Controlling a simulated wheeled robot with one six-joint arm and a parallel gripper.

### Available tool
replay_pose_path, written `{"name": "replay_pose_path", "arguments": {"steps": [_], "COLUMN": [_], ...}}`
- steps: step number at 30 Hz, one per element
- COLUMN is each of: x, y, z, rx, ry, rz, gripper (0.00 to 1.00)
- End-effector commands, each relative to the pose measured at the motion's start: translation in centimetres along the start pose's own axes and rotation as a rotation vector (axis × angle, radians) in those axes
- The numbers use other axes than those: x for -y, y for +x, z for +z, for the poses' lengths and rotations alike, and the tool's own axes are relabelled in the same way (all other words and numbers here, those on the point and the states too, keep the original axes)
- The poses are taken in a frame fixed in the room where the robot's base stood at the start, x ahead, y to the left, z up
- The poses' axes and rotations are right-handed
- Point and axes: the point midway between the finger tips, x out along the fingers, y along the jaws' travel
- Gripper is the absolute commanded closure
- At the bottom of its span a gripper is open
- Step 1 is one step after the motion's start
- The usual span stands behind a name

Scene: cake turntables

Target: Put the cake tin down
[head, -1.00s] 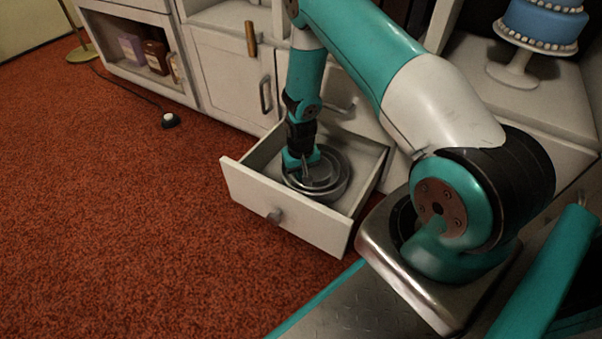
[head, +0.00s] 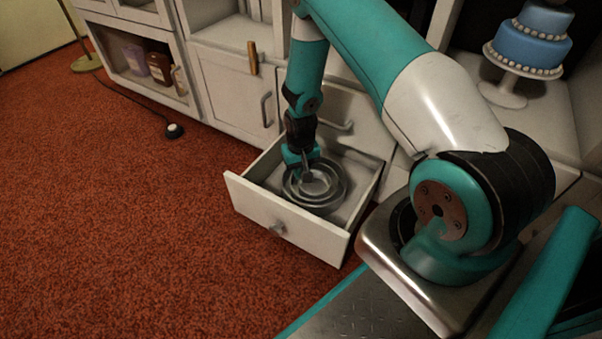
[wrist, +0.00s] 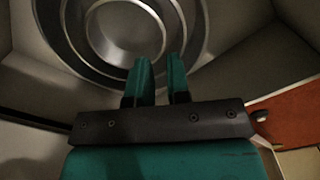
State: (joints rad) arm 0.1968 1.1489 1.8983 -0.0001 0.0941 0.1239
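Round grey metal cake tins (head: 341,192) sit one inside another in the open drawer; the wrist view shows their rims as concentric rings (wrist: 72,62). The smallest tin (head: 316,184) is in the middle, inside the larger ones, and its round floor shows in the wrist view (wrist: 125,32). My gripper (head: 307,177) points down into the drawer at the back-left side of the smallest tin. In the wrist view its two teal fingers (wrist: 160,62) stand apart with a gap between them, by the tins' near rims. I see nothing held between them.
The white drawer (head: 290,222) is pulled out, with its front and side walls around the tins. A white cabinet (head: 232,88) stands behind. A blue tiered cake (head: 532,40) on a stand is at upper right.

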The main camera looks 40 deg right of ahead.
Motion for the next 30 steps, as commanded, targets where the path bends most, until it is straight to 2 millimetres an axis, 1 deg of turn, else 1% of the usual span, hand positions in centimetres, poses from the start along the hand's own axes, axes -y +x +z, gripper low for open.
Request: {"name": "replay_pose_path", "arguments": {"steps": [1, 3, 6, 8, 11, 14, 17, 18, 20, 21, 23, 24, 26, 27, 29, 30], "x": [0.0, 0.0, 0.0, 0.0, 0.5, 2.4, 5.6, 7.1, 9.3, 10.6, 12.2, 13.2, 14.3, 14.8, 15.3, 15.4], "y": [-1.9, -3.0, -4.2, -4.6, -5.7, -8.9, -14.5, -17.1, -21.1, -23.6, -27.2, -29.4, -32.5, -34.3, -36.7, -38.0], "z": [0.0, 0.0, 0.0, 0.0, -0.1, -0.3, 0.3, 1.1, 2.7, 4.0, 6.4, 8.2, 11.2, 13.3, 16.6, 18.6], "rx": [0.0, 0.001, 0.0, 0.001, -0.003, -0.014, -0.028, -0.031, -0.036, -0.038, -0.041, -0.043, -0.046, -0.048, -0.049, -0.05], "ry": [0.0, 0.0, 0.0, 0.0, -0.01, -0.05, -0.128, -0.169, -0.238, -0.286, -0.359, -0.411, -0.492, -0.547, -0.628, -0.679], "rz": [0.0, 0.0, 0.0, 0.0, -0.007, -0.035, -0.087, -0.112, -0.15, -0.175, -0.209, -0.232, -0.263, -0.282, -0.308, -0.322], "gripper": [0.83, 0.83, 0.83, 0.83, 0.83, 0.83, 0.83, 0.83, 0.83, 0.83, 0.83, 0.83, 0.83, 0.83, 0.83, 0.83]}}
